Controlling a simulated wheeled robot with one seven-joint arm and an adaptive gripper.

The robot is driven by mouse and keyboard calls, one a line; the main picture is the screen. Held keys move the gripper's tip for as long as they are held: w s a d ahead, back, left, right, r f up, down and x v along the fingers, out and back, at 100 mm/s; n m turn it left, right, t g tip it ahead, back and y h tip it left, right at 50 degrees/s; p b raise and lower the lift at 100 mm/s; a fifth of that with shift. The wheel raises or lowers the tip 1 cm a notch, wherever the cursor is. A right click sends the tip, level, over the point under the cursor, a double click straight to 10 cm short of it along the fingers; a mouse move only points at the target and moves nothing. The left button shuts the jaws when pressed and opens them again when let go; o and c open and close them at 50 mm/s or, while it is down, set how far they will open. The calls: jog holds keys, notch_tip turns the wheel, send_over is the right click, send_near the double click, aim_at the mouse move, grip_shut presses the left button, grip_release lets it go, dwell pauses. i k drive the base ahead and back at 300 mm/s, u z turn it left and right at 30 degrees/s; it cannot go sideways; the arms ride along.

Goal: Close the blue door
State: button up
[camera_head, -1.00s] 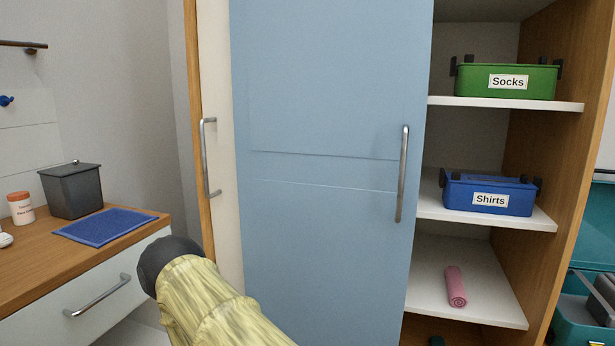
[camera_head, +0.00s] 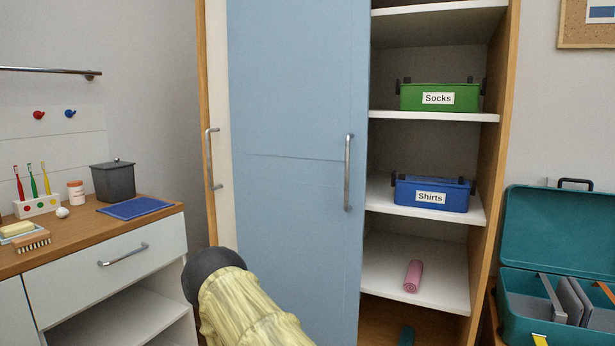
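The blue door (camera_head: 292,120) is a tall light-blue panel with a vertical metal handle (camera_head: 348,172) near its right edge. It covers the left and middle part of the wardrobe. To its right the wardrobe stands open and its shelves show. A cream panel (camera_head: 218,120) with its own metal handle (camera_head: 212,158) shows at the door's left. My arm, yellowish with a dark rounded joint, rises from the bottom edge in front of the door's lower left. My gripper cannot be made out in this view.
Shelves hold a green Socks bin (camera_head: 440,97), a blue Shirts bin (camera_head: 432,194) and a pink roll (camera_head: 413,276). A wooden-topped cabinet (camera_head: 90,230) with toothbrushes, a grey bin and a blue cloth stands left. An open teal case (camera_head: 560,235) is at the right.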

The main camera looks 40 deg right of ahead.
aim_at(299, 70)
jog(key=z, duration=1.25)
jog(key=i, duration=0.95)
jog(key=z, duration=0.55)
jog(key=k, duration=1.25)
jog(key=u, duration=0.05)
jog(key=i, duration=0.55)
jog(key=u, duration=1.25)
jog(key=i, duration=0.55)
jog(key=u, duration=0.55)
